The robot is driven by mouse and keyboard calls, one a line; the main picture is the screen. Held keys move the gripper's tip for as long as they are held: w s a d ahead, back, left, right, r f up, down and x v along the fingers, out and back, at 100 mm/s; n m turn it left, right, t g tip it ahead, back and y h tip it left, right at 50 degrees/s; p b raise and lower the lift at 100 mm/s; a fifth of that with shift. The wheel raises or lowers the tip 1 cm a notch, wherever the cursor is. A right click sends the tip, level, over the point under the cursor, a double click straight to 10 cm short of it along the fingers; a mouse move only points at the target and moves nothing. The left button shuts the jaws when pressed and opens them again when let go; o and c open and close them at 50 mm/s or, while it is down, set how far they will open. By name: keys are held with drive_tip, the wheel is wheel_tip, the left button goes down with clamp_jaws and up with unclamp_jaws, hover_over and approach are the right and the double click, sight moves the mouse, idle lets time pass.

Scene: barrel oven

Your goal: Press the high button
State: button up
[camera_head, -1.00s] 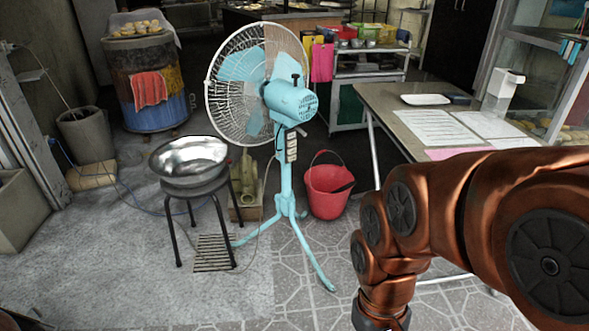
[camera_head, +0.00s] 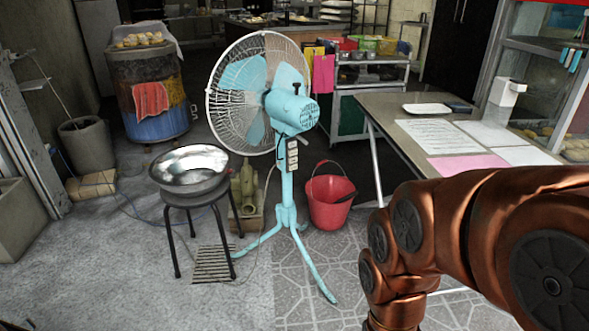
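A light-blue standing fan (camera_head: 286,205) is upright on tripod legs in the middle of the view. Its round wire cage (camera_head: 232,95) faces left and away, with the motor housing (camera_head: 292,108) toward me. A vertical strip of several pale buttons (camera_head: 292,154) is on the post just below the motor. The buttons are small, and their labels cannot be read. My copper-coloured arm enters at the lower right, apart from the fan. My gripper is below the bottom edge and does not show.
A metal bowl (camera_head: 188,166) sits on a black stool (camera_head: 197,203) left of the fan. A table (camera_head: 400,150) with papers is at right. Tiled floor (camera_head: 330,262) in front of the fan is clear.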

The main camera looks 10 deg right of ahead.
clamp_jaws()
idle(1.4)
